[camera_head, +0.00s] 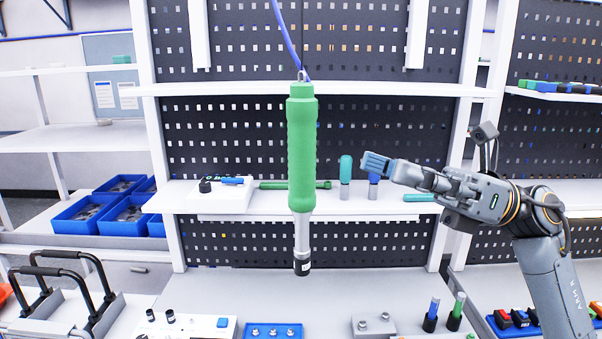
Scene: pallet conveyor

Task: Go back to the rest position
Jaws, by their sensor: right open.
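My right gripper (377,165) reaches in from the right side, raised above the workbench in front of the perforated back panel. Its fingers point left and it is open, with nothing seen between them. The fingertips show to the right of a hanging green tool (302,150), with a clear gap between them in the picture. My left gripper is not in view.
The green tool hangs on a blue cable over the bench (215,290). A white shelf (255,203) holds small tools behind it. Blue bins (82,214) stand at the left. A blue tray (272,331) and small holders stand on the bench.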

